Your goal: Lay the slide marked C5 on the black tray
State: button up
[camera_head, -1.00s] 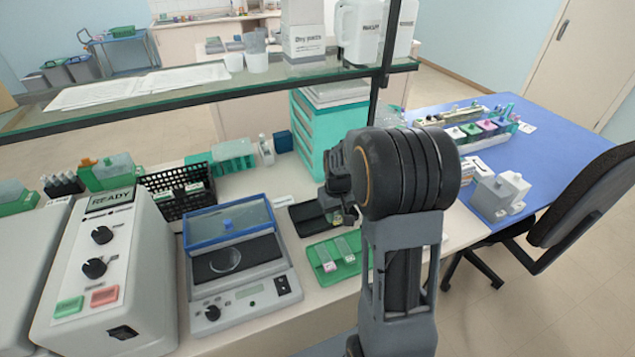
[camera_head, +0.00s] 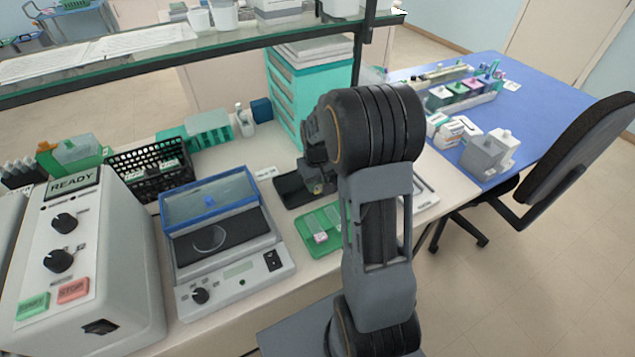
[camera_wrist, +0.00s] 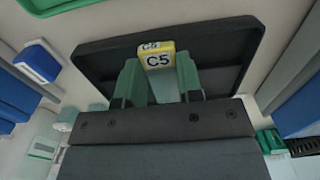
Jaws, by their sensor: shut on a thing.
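The slide marked C5 (camera_wrist: 160,61) has a yellow label end and shows between the green fingers of my gripper (camera_wrist: 161,82) in the wrist view. My gripper is shut on it. The black tray (camera_wrist: 101,60) lies behind the slide in that view, under the fingers. In the head view the black tray (camera_head: 288,193) is partly covered by my gripper (camera_head: 318,187), which is over its right part. I cannot tell whether the slide touches the tray. My wrist hides most of the slide in the head view.
A blue-lidded device (camera_head: 215,258) stands to the left. Teal drawers (camera_head: 290,100) stand behind. A shelf post (camera_head: 361,50) rises near my arm.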

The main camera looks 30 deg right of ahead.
jog(key=shift+w+f+b, duration=0.1)
jog(key=shift+w+f, duration=0.15)
jog(key=shift+w, duration=0.35)
jog(key=shift+w+f+b, duration=0.1)
jog(key=shift+w+f, duration=0.15)
jog(key=shift+w, duration=0.4)
jog(key=shift+w+f+b, duration=0.1)
jog(key=shift+w+f, duration=0.15)
jog(key=shift+w, duration=0.35)
jog(key=shift+f, duration=0.25)
jog(key=o, duration=1)
jog(key=shift+r, duration=0.1)
notch_tip(320, 180, up, 14)
jog(key=b, duration=0.1)
jog(key=shift+f, duration=0.2)
